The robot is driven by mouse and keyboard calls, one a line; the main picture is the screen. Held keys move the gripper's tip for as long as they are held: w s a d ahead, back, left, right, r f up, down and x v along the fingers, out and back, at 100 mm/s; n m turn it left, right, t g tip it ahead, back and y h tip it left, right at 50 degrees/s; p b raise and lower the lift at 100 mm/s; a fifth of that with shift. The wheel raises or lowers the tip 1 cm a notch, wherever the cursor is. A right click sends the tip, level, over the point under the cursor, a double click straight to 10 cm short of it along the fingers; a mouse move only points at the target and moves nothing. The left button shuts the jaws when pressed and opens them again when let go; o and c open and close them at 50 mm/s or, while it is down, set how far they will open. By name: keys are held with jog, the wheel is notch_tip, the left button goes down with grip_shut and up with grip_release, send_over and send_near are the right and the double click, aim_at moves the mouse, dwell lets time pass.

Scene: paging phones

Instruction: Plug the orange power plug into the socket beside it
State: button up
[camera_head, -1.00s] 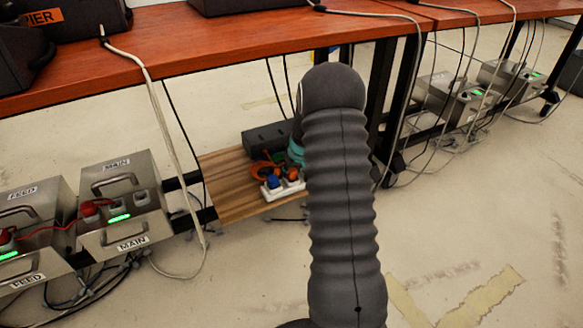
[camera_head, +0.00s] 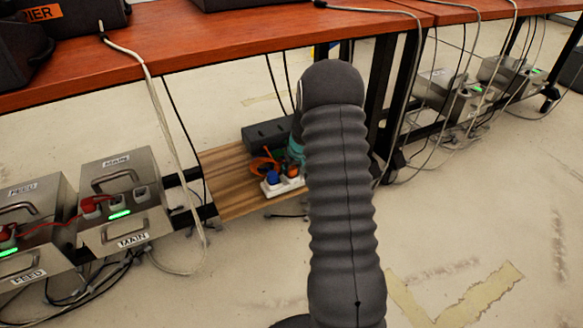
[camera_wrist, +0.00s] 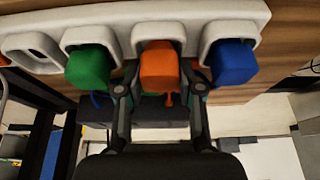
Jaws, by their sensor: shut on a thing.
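The orange power plug (camera_wrist: 159,68) is between the fingers of my gripper (camera_wrist: 160,82) in the wrist view, with one finger on each side. Its far end meets a socket of the white power strip (camera_wrist: 185,12), but I cannot tell how deep it sits. In the head view, the white strip (camera_head: 290,187) lies on a wooden board. My arm hides the strip's right part and most of my gripper; a teal part of it (camera_head: 296,148) shows.
A green plug (camera_wrist: 89,67) and a blue plug (camera_wrist: 234,62) sit close on either side of the orange plug. An empty socket (camera_wrist: 31,50) is at the far left. A dark box (camera_head: 268,134) stands behind the strip, under the red-brown table (camera_head: 220,40).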

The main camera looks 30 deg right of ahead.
jog(key=shift+f, duration=0.15)
jog(key=o, duration=1.2)
jog(key=shift+o, duration=0.2)
jog(key=v, duration=1.2)
